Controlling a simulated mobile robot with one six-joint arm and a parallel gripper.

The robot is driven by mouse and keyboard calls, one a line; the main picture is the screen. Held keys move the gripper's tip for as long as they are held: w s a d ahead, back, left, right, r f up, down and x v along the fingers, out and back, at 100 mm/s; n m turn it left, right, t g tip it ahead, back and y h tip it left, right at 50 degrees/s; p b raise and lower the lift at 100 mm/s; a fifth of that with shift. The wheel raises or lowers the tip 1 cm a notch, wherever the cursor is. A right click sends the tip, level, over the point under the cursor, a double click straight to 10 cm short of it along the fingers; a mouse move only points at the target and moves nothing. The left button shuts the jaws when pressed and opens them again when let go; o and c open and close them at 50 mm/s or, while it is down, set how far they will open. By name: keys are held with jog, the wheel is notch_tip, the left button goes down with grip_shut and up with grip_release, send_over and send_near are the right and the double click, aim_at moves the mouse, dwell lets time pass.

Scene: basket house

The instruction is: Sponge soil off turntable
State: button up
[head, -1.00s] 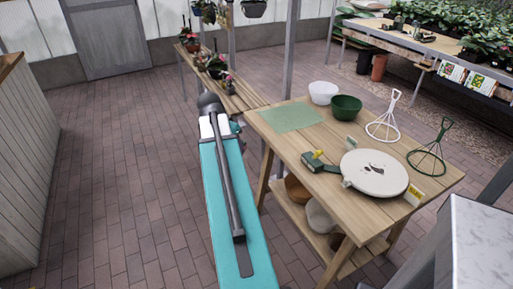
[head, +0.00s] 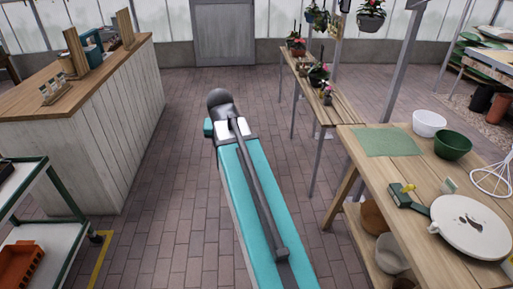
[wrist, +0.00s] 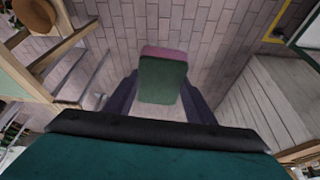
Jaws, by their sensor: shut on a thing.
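The turntable (head: 462,234) is a round, cream-white disc on the wooden table at the right of the head view. Small dark patches of soil (head: 471,219) lie on its top. In the wrist view, my gripper (wrist: 160,98) is shut on a sponge (wrist: 163,78), green with a pink layer. The sponge is held up over the brick floor, well away from the turntable. In the head view the sponge and the gripper's fingers are hidden by my arm.
The table (head: 392,175) also bears a green mat (head: 385,142), a white bowl (head: 429,122), a green bowl (head: 452,145), a white wire stand (head: 493,180) and a green-handled tool (head: 410,199) close to the turntable. A wooden counter (head: 90,130) and a cart (head: 45,235) stand left. Brick floor between is clear.

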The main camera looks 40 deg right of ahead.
jog(key=w+a+r+n+y, duration=0.1)
jog(key=a+n, duration=0.1)
jog(key=a, duration=0.5)
jog(key=a+r+n+y, duration=0.1)
jog(key=a+r+n, duration=0.1)
jog(key=a, duration=0.6)
jog(key=w+a+r+n+t, duration=0.1)
jog(key=a+n, duration=0.2)
jog(key=a, duration=0.5)
jog(key=shift+w+a+r+n+y, duration=0.15)
jog(key=shift+w+n+y, duration=0.2)
jog(key=shift+n+y, duration=0.05)
